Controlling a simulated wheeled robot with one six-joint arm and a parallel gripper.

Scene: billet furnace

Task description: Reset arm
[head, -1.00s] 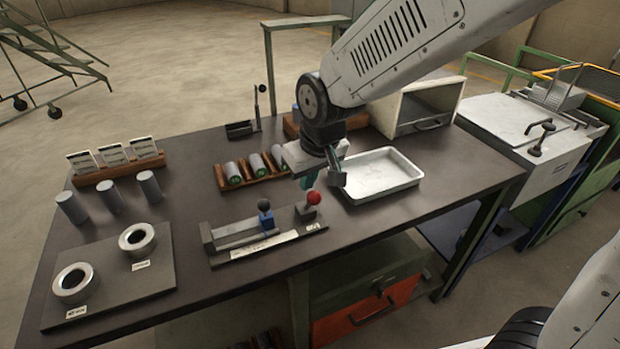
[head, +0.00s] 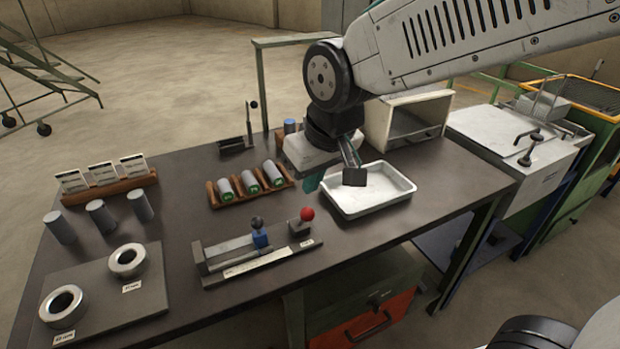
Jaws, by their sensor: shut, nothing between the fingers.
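My gripper (head: 342,182) is above the dark workbench (head: 185,175), at the left edge of the white tray (head: 392,206). Its fingers point down and are shut with nothing visible between them. My arm comes in from the upper right. The gripper hides part of the tray's left and back rim. It appears apart from the wooden rack (head: 213,194) of grey cylinders to its left.
A fixture with a blue slider (head: 260,238) and a red knob (head: 307,214) stands in front of the gripper. Three upright cylinders (head: 101,216) and two rings (head: 127,261) are at left. A white open-fronted box (head: 408,118) stands behind the tray. Bench space between rack and cylinders is clear.

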